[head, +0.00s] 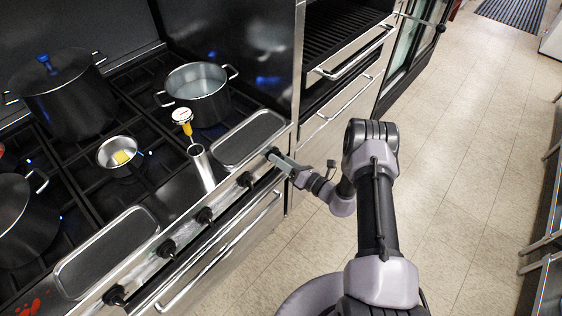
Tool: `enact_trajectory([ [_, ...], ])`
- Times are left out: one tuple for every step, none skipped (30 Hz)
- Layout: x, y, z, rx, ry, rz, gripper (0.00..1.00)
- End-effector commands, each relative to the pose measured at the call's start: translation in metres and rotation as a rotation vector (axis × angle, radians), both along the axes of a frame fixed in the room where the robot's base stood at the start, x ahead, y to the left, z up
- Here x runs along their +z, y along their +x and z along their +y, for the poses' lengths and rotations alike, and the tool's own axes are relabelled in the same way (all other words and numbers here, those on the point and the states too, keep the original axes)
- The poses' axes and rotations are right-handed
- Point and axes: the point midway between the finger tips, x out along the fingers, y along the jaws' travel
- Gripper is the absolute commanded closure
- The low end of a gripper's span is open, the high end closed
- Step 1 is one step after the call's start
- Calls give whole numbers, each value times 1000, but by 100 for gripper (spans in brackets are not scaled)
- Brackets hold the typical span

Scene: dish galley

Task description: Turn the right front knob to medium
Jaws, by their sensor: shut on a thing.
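The stove front carries a row of black knobs along its steel panel. The rightmost knob (273,153) is at the right end of the row, below the right steel tray. My gripper (281,160) is at this knob and shut on it, reaching in from the right. Its fingers cover much of the knob, so its pointer and setting cannot be read. Other knobs, such as the one at the middle (204,215) and the one farther right (245,180), are untouched.
A steel pot (198,93) stands at the back right burner. A small pan (119,155) holds a yellow piece. A steel cylinder (202,168) with a yellow-handled tool stands near the front. A large dark pot (66,95) is at left. The tiled floor (460,190) at right is clear.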

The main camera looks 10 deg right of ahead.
Motion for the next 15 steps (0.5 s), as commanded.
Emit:
enact_trajectory([
  [-1, 0, 0, -1, -27, -22, 94],
  [-1, 0, 0, -1, -46, -35, 94],
  [-1, 1, 0, -1, -71, -54, 94],
  [0, 0, 0, -1, -89, -66, 94],
  [0, 1, 0, -1, -106, -79, 94],
  [0, 0, 0, -1, -127, -94, 94],
  [0, 0, 0, -1, -142, -105, 94],
  [0, 0, 0, -1, -157, -116, 94],
  [0, 1, 0, -1, -175, -129, 94],
  [0, 0, 0, -1, -188, -138, 94],
  [0, 1, 0, -1, -198, -146, 94],
  [0, 1, 0, -1, -213, -157, 94],
  [0, 0, 0, -1, -222, -163, 94],
  [0, 1, 0, -1, -231, -170, 94],
  [0, 1, 0, -1, -242, -178, 94],
])
